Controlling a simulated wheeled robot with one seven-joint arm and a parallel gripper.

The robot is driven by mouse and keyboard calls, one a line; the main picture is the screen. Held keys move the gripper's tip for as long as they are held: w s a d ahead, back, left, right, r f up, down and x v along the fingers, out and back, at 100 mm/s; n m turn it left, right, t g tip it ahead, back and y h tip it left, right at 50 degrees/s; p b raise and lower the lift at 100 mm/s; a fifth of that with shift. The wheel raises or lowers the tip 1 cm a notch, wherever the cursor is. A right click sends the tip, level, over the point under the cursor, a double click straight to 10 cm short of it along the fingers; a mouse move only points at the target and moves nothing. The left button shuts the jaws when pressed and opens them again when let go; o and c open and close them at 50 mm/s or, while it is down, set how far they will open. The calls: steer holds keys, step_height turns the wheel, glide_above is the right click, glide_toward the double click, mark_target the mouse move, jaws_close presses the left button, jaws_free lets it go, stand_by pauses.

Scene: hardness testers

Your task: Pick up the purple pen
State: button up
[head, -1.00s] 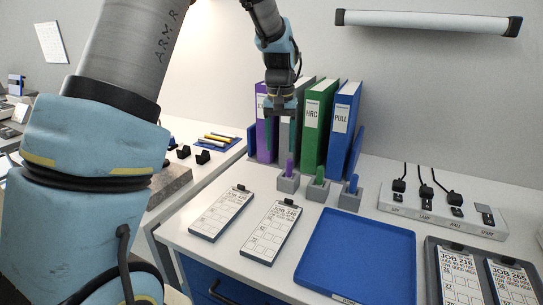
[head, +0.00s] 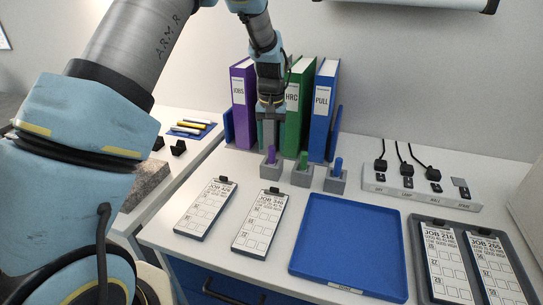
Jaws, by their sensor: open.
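The purple pen (head: 271,155) stands upright in a small grey holder (head: 270,172), leftmost of three holders in a row on the white table. A green pen (head: 303,160) and a blue pen (head: 338,165) stand in the other two holders to its right. My gripper (head: 269,147) points down right above the purple pen. Its fingers appear to reach down around or just in front of the pen's top, so part of the pen may be hidden. The gripper is open and holds nothing.
Purple, green and blue binders (head: 322,108) stand close behind the pens. A blue tray (head: 350,202) lies in front, with clipboards (head: 261,220) to its left and a dark tray (head: 430,290) to its right. A switch strip (head: 420,190) sits at the right.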

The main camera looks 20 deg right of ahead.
mark_target(272, 147)
steer(key=shift+f+p, duration=0.4)
steer(key=shift+f, duration=1.15)
jaws_close()
